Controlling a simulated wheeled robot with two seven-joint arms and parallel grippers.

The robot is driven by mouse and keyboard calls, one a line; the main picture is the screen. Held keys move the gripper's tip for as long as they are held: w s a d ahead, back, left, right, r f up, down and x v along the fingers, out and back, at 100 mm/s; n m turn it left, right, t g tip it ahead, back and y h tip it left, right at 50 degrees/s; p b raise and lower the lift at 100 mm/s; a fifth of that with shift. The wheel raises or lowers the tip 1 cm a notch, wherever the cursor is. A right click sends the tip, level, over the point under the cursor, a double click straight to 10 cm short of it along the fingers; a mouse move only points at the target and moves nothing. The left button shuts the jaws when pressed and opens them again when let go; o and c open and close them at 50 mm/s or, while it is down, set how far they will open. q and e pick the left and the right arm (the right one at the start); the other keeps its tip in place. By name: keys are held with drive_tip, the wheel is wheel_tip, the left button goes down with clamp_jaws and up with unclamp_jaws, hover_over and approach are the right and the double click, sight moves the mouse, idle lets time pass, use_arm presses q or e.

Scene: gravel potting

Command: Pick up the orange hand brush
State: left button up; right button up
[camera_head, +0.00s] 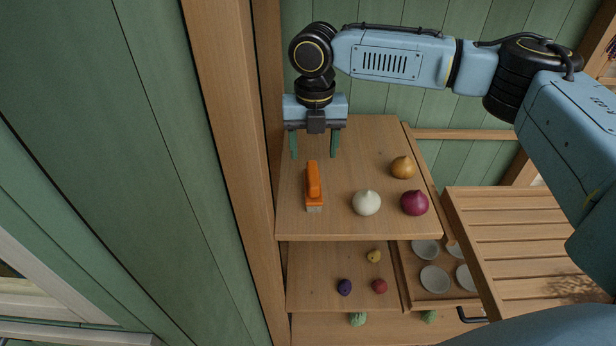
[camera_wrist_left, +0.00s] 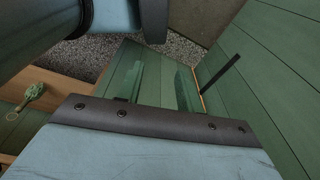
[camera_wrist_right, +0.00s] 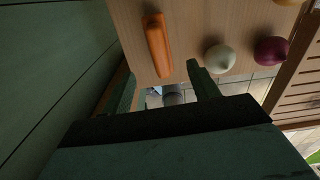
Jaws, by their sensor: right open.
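The orange hand brush (camera_head: 314,180) lies on the top wooden shelf board, at its left side, with its pale bristle end toward the front. It also shows in the right wrist view (camera_wrist_right: 157,46), beyond the fingers. My right gripper (camera_head: 314,155) is open and empty, its green fingers pointing down just behind the brush in the head view. The fingers appear apart from the brush. My left gripper (camera_wrist_left: 157,84) shows only in the left wrist view; its green fingers are apart with nothing between them.
A white onion (camera_head: 367,202), a red onion (camera_head: 415,203) and a yellow onion (camera_head: 403,167) sit right of the brush on the top board (camera_head: 365,140). A wooden post (camera_head: 240,150) and green wall stand close on the left. A slatted wooden surface (camera_head: 530,240) is at right.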

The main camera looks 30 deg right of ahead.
sight(313, 173)
drive_tip(key=f, duration=0.4)
drive_tip(key=shift+s+f, duration=0.25)
drive_tip(key=shift+f, duration=0.5)
wheel_tip(313, 173, down, 2)
drive_tip(key=shift+w+f+p, duration=0.15)
drive_tip(key=shift+f+p, duration=0.05)
drive_tip(key=shift+p, duration=0.1)
wheel_tip(313, 173, down, 2)
drive_tip(key=shift+w+f, duration=0.1)
drive_tip(key=shift+f, duration=0.45)
drive_tip(key=c, duration=1.1)
wheel_tip(313, 173, up, 10)
drive_tip(key=shift+r, duration=0.1)
drive_tip(key=o, duration=0.4)
drive_tip(key=shift+c, duration=1.3)
use_arm(q)
drive_tip(key=s, duration=0.2)
drive_tip(key=shift+s+g, duration=0.3)
drive_tip(key=shift+s, duration=0.1)
